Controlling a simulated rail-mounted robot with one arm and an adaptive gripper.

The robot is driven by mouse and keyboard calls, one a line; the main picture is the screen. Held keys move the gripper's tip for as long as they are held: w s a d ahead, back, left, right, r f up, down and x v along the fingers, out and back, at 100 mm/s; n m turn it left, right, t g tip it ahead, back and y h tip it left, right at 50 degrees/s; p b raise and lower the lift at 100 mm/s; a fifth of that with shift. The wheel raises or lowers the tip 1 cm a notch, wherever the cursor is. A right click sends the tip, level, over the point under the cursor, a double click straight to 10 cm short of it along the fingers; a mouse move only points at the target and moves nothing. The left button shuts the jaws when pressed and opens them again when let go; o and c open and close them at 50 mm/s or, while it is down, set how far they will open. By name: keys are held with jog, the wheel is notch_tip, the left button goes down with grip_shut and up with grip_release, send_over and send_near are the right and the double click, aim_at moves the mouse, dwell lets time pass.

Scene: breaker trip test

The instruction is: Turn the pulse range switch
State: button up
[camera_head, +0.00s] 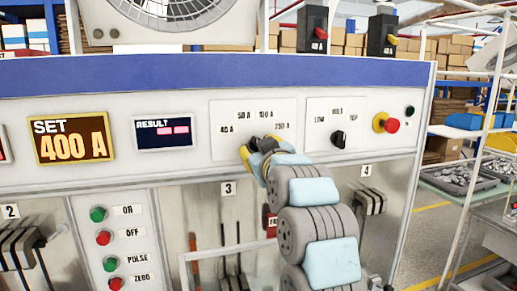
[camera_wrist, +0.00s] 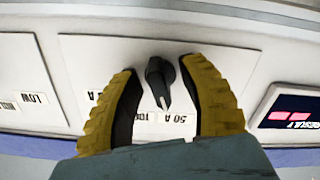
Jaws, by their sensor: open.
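The pulse range switch is a dark grey pointer knob (camera_wrist: 158,76) on a white plate (camera_wrist: 80,52), which the wrist view shows upside down. Its narrow end points down in that view, toward the 100 A and 50 A labels. In the head view the plate (camera_head: 228,112) carries range labels from 40 A up, and the knob is mostly hidden by my fingers. My gripper (camera_wrist: 163,95) is open, with one yellow finger on each side of the knob. Gaps show between knob and fingers. In the head view my gripper (camera_head: 258,152) is at the plate's lower edge.
Left are the RESULT display (camera_head: 163,131) and the SET display (camera_head: 71,138) reading 400 A. Green and red buttons (camera_head: 98,214) and breakers (camera_head: 369,204) sit below.

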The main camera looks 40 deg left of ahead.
jog(key=v, duration=1.2)
dwell(0.4)
